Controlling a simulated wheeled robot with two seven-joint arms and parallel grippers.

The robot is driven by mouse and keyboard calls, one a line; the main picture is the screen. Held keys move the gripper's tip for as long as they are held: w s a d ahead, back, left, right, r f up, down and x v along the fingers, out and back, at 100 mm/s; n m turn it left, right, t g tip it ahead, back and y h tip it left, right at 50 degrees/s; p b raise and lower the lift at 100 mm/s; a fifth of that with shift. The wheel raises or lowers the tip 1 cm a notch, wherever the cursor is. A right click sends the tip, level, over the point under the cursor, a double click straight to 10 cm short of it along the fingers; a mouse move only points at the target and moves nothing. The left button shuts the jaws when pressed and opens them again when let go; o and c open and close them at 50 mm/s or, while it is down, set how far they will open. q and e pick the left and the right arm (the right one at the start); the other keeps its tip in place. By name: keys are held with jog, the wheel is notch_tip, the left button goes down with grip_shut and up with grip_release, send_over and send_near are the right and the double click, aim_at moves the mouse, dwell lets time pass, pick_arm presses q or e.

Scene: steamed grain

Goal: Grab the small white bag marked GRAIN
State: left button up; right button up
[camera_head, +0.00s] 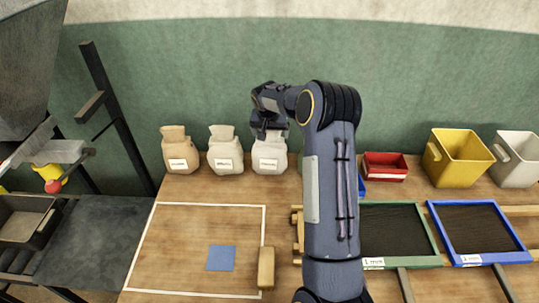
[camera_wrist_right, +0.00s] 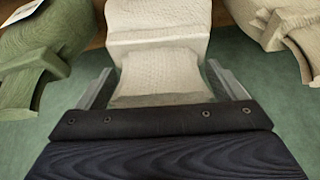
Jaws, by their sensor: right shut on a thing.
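My right gripper (camera_head: 268,132) reaches down from above onto a small white bag (camera_head: 269,160), the third from the left in a row at the back of the table. It is shut on the narrow neck of this bag, which also shows in the wrist view (camera_wrist_right: 155,22) between the two fingers. The bag stands upright on the table. Its label is too small to read, so I cannot tell if it says GRAIN. My left gripper is out of view.
A tan bag (camera_head: 179,152) and a cream bag (camera_head: 225,152) stand to the left. My right arm hides part of the table. A red bin (camera_head: 384,175), a yellow bin (camera_head: 457,160) and a white bin (camera_head: 517,165) stand at the right. A wooden block (camera_head: 266,267) lies in front.

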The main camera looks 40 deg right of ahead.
jog(key=c, duration=0.5)
jog(key=shift+w+r, duration=0.1)
jog(key=shift+r, duration=0.05)
jog(key=shift+c, duration=0.6)
